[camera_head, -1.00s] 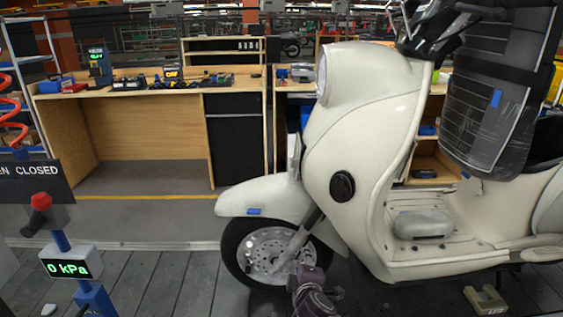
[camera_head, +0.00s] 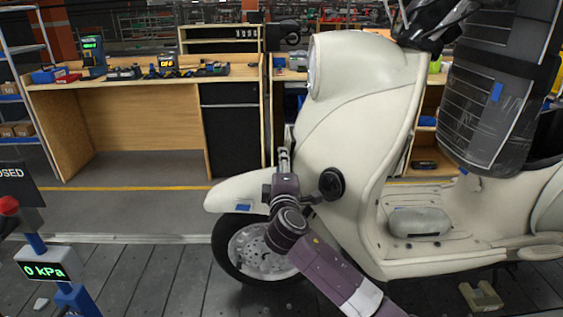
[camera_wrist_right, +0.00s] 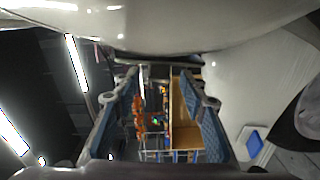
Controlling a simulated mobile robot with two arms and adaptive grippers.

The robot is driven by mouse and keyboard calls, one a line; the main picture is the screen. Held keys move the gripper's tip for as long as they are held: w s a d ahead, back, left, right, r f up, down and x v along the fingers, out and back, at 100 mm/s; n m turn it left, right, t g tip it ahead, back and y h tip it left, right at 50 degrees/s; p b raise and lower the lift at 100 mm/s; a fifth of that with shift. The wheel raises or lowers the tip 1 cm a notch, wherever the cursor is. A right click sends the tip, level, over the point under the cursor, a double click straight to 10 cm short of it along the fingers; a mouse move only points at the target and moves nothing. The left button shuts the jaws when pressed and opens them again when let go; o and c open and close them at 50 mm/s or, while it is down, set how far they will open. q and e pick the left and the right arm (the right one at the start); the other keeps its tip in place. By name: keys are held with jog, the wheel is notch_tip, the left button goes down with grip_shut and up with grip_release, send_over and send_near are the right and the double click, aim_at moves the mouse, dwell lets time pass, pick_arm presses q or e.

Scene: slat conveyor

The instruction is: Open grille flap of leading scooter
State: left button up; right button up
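The cream scooter (camera_head: 350,125) stands side-on in the head view, its front to the left. My right arm comes in from the bottom right, and my right gripper (camera_head: 284,160) is at the front of the leg shield, above the front fender. In the right wrist view my right gripper (camera_wrist_right: 157,85) is open, its two blue-padded fingers apart with nothing held between them. A dark strip, possibly the grille flap (camera_wrist_right: 160,58), lies under the cream body by the fingertips. I cannot tell whether they touch it. In the head view the gripper covers that spot. My left gripper is not in view.
The front fender (camera_head: 225,195) is just below the right gripper, and a black round part (camera_head: 331,183) is to its right. A pressure stand reading 0 kPa (camera_head: 45,270) is at the lower left. A wooden workbench (camera_head: 150,130) stands behind.

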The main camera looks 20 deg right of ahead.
jog(key=shift+w, duration=0.45)
jog(key=shift+d, duration=0.1)
grip_shut()
